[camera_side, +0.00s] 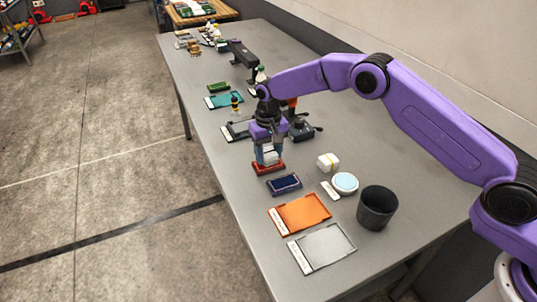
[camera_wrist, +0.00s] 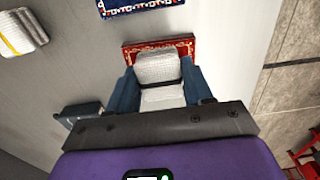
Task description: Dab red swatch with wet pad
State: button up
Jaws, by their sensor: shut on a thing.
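My gripper (camera_side: 268,154) is shut on a white pad (camera_wrist: 158,72), which sits between its blue fingers in the wrist view. The red swatch (camera_side: 262,169), a small patterned rug piece, lies on the table right under the pad. In the wrist view the red swatch (camera_wrist: 186,47) shows behind and to both sides of the pad, and the pad covers its middle. The pad is at or just above the swatch; I cannot tell whether they touch. A round white dish with a light blue inside (camera_side: 345,182) stands to the right.
A blue swatch (camera_side: 284,184), a white block with a yellow band (camera_side: 328,162), a dark cup (camera_side: 377,208), an orange tray (camera_side: 302,213) and a grey tray (camera_side: 322,248) lie nearer the camera. A dark tray (camera_side: 236,132) and a teal tray (camera_side: 224,101) lie beyond my gripper.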

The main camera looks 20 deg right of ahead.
jog(key=shift+r, duration=3)
jog(key=shift+f, duration=0.1)
jog(key=shift+f, duration=2.85)
jog(key=shift+f, duration=0.55)
jog(key=shift+r, duration=3.5)
